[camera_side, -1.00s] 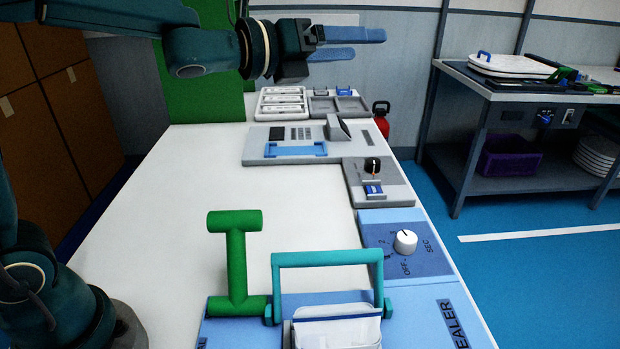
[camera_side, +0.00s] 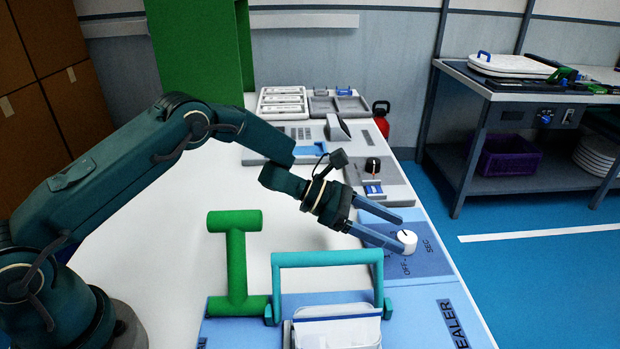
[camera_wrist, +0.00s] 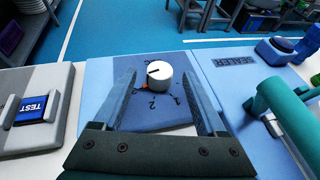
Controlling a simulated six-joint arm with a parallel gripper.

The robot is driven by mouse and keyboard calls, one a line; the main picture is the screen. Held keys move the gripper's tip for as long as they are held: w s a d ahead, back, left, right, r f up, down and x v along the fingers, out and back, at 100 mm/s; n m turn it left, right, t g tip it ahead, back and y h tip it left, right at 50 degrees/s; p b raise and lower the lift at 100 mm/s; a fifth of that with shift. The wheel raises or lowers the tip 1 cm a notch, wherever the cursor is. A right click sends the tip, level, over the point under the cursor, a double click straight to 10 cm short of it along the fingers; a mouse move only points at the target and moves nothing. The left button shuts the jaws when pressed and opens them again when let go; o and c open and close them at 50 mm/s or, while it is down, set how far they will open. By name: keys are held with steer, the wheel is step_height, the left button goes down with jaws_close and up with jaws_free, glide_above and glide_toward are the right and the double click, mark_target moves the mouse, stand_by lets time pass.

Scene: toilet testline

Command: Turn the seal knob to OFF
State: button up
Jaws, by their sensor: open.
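The seal knob (camera_side: 407,240) is a white round dial on a blue panel (camera_side: 432,262) with OFF and SEC markings. In the wrist view the knob (camera_wrist: 159,75) shows a dark pointer line on its top, and numbers 1 and 2 are printed near it. My gripper (camera_side: 403,232) is open, with its two blue fingers reaching toward the knob. In the wrist view the fingers (camera_wrist: 164,98) stand one on each side, with the knob between and slightly beyond their tips. I cannot tell whether either finger touches it.
The sealer's teal handle (camera_side: 328,259) and green T-shaped post (camera_side: 237,258) stand near my arm. A grey panel with a black knob (camera_side: 373,165) and blue TEST switch (camera_wrist: 31,108) lies beside the seal panel. The white table (camera_side: 175,240) is clear at left.

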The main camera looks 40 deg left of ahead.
mark_target(406, 237)
steer(key=shift+x, duration=1.9)
steer(key=shift+d+r, duration=0.1)
jaws_close()
